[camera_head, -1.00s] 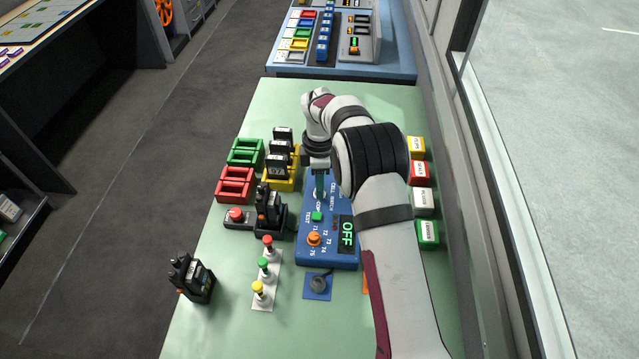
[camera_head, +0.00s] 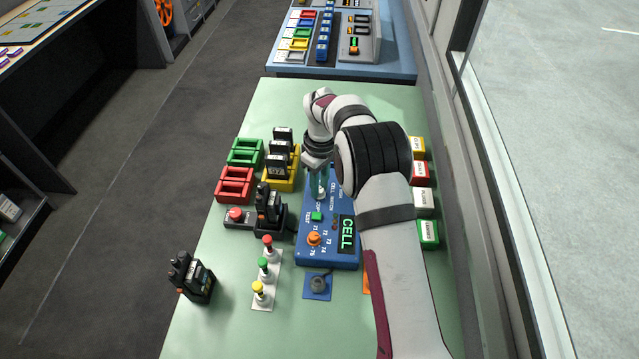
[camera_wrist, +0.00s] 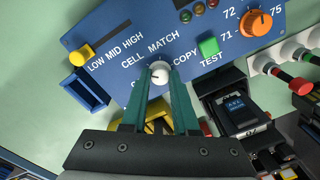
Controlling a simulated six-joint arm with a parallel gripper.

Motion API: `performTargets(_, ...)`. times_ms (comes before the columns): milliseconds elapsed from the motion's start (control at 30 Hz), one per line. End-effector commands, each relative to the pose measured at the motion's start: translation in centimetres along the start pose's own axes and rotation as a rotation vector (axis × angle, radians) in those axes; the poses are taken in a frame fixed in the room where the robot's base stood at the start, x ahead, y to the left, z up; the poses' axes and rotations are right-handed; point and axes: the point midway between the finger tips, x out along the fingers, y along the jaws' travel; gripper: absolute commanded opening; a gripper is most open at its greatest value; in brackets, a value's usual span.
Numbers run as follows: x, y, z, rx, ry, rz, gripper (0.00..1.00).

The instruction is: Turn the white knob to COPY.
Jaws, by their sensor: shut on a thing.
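The white knob (camera_wrist: 159,74) is on the blue panel (camera_wrist: 190,35), ringed by the labels CELL, MATCH and COPY; a fourth label is mostly hidden by my finger. My gripper (camera_wrist: 161,84) is shut on the knob, one teal finger on each side. The panel's display (camera_head: 347,234) reads CELL in green in the head view.
Beside the knob are a green TEST button (camera_wrist: 208,46), an orange knob (camera_wrist: 257,22) and a yellow LOW/MID/HIGH control (camera_wrist: 82,56). Black modules in yellow holders (camera_head: 283,182) stand close left of my gripper. Labelled blocks (camera_head: 420,172) line the right side.

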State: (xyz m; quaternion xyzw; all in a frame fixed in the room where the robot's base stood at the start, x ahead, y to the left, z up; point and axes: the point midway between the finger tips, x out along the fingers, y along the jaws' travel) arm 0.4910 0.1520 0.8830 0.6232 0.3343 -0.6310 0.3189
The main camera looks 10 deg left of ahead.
Motion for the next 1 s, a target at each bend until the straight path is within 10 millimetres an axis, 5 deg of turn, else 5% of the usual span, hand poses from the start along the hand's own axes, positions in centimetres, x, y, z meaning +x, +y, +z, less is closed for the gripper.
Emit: performTargets(1000, -0.03, -0.06, 0.18, 0.962, 0.020, -0.001, 0.00)
